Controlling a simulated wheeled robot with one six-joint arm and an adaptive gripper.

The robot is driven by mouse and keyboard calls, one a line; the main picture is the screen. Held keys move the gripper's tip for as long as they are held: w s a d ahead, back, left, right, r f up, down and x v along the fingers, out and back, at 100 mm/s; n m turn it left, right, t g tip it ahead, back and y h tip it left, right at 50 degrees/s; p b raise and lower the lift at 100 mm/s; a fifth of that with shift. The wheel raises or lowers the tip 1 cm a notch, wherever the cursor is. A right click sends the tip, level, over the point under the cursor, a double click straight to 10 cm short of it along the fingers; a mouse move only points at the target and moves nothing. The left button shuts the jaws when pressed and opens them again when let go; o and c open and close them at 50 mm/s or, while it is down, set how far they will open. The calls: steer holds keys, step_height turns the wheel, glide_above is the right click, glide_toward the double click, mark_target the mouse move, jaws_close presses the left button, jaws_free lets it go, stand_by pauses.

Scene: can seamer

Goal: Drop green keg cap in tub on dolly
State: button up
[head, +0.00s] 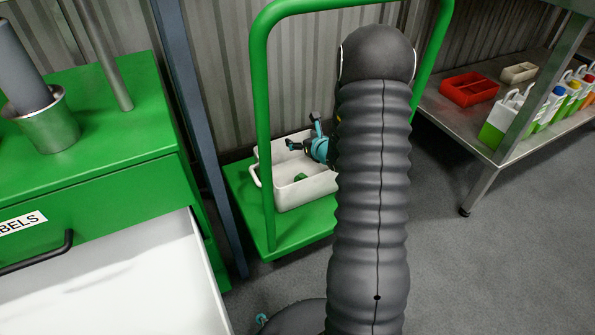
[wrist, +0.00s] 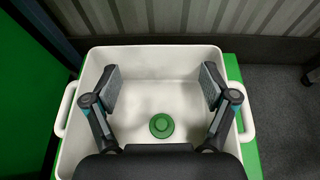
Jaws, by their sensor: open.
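The green keg cap (wrist: 161,126) lies on the floor of the white tub (wrist: 150,56), near the middle in the wrist view. In the head view, the cap (head: 300,177) shows as a small green patch inside the tub (head: 292,196). The tub stands on the green dolly (head: 272,238). My gripper (wrist: 161,88) is open and empty over the tub, its two fingers spread to either side, with the cap apart from them. In the head view, my gripper (head: 303,132) is partly hidden behind my arm.
A green cabinet (head: 100,120) with an open drawer (head: 130,280) stands at the left. A blue-grey post (head: 195,110) rises beside the dolly. At the right, a metal shelf (head: 452,118) holds a red tray (head: 468,89) and several bottles. Grey floor at the lower right is clear.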

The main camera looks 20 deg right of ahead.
steer(key=v, duration=1.2)
